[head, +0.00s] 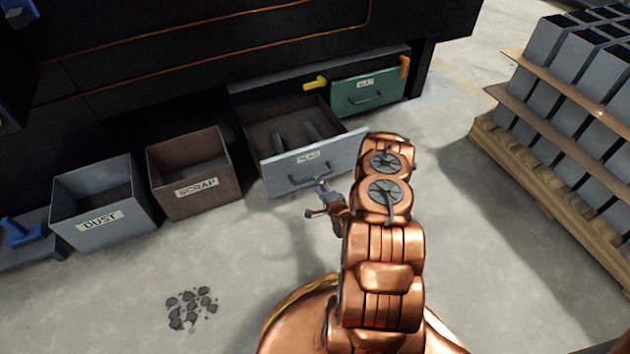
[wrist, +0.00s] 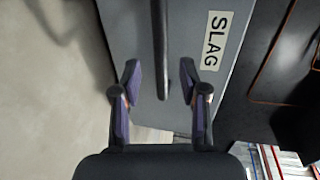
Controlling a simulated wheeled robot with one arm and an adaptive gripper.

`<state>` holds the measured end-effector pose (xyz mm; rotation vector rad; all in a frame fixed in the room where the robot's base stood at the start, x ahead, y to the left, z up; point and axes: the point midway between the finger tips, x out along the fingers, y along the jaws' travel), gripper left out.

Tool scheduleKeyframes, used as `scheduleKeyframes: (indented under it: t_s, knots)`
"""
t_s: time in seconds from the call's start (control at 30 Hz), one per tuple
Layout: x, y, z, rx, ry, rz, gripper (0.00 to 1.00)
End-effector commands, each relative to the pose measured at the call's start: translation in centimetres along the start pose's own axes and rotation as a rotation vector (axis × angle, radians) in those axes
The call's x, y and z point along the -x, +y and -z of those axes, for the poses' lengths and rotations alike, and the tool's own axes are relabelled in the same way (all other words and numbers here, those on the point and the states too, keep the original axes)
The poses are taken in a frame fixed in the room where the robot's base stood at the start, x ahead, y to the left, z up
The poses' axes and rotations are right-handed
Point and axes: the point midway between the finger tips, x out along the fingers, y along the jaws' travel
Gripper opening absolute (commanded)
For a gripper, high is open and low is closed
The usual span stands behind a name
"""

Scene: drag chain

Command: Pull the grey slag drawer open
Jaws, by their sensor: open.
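The grey slag drawer (head: 331,162) stands pulled out from under the dark machine in the head view, with its brown inside showing and two dark bars lying in it. Its front with the SLAG label fills the middle of the wrist view (wrist: 188,105). The drawer's bar handle (head: 309,177) shows on the front, and in the wrist view the dark handle (wrist: 160,50) runs down between my fingers. My gripper (head: 318,200) is open just in front of the handle. In the wrist view its two fingertips (wrist: 160,80) stand apart on either side of the handle's end.
A green drawer (head: 369,92) is shut to the right, with a yellow piece and an orange piece by its top. A brown SCRAP bin (head: 193,172) and a grey DUST bin (head: 103,203) stand left. Dark lumps (head: 190,307) lie on the floor. A loaded pallet (head: 560,190) stands right.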

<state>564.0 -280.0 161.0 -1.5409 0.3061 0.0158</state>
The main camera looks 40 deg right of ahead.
Motion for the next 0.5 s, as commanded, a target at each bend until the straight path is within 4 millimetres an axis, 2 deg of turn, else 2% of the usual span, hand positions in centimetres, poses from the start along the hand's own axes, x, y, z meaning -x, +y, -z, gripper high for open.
scheduleKeyframes:
  t_s: [0.2,0.5]
  knots:
    - [3.4,0.0,0.1,-0.003,0.003,-0.002,0.43]
    - [5.8,0.0,0.1,0.001,0.002,0.001,0.43]
